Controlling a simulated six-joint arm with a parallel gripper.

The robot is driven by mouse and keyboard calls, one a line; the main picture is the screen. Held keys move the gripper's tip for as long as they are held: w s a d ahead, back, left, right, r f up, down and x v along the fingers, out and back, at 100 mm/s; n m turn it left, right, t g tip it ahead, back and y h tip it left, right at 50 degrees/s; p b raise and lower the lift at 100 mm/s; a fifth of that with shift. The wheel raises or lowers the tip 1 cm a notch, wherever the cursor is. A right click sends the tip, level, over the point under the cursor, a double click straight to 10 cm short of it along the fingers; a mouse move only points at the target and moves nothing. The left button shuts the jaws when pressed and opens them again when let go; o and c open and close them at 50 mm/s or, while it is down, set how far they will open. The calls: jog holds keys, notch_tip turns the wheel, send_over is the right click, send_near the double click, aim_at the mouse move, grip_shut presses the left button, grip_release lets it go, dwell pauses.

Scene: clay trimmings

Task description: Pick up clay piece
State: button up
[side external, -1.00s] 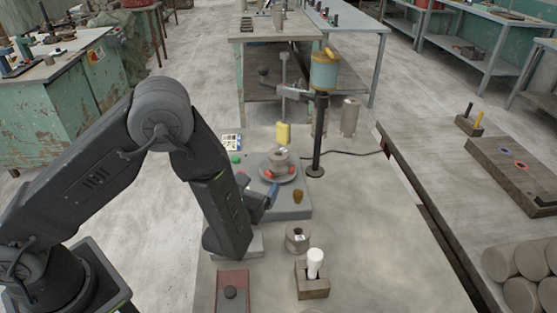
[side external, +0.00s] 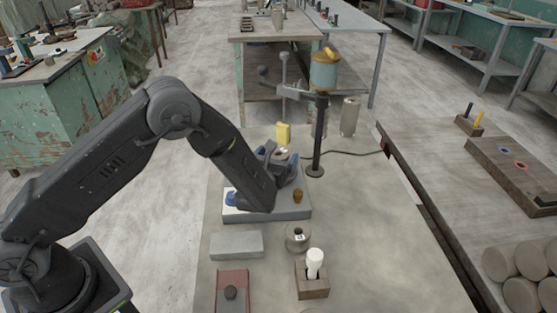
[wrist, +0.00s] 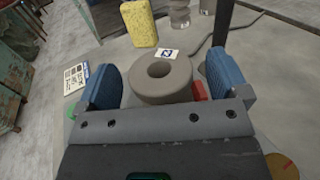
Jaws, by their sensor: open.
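The clay piece (wrist: 160,93) is a grey ring with a round central hole, in the wrist view between my two blue finger pads. A visible gap separates each pad from it. My gripper (wrist: 166,78) is open around the ring, one pad at each side. In the side view my gripper (side external: 278,167) is over the turntable base (side external: 265,214) and hides most of the clay piece. Red pads (wrist: 200,90) sit close beside the ring. A small white tag (wrist: 168,52) is just behind it.
A yellow sponge (side external: 283,133) and a black upright stand (side external: 318,140) are close behind and right of my gripper. Another grey ring (side external: 298,238), a wooden block with a white-handled tool (side external: 314,264) and a grey slab (side external: 236,245) lie nearer. The bench's right side is clear.

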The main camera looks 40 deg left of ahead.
jog(key=c, duration=1.1)
jog(key=shift+c, duration=0.2)
jog(key=shift+r, duration=0.1)
jog(key=shift+r, duration=0.5)
jog(key=r, duration=0.1)
jog(key=a+r, duration=0.1)
jog(key=r, duration=0.1)
jog(key=shift+s+a+r, duration=0.15)
jog(key=shift+s+r, duration=0.1)
jog(key=shift+r, duration=0.15)
jog(key=s+a+r, duration=0.4)
jog(key=a+r, duration=0.2)
jog(key=a, duration=0.2)
jog(key=s+d+r, duration=0.1)
jog(key=s+d, duration=0.3)
jog(key=s, duration=0.3)
jog(key=shift+s+d, duration=0.2)
jog(key=shift+s, duration=0.05)
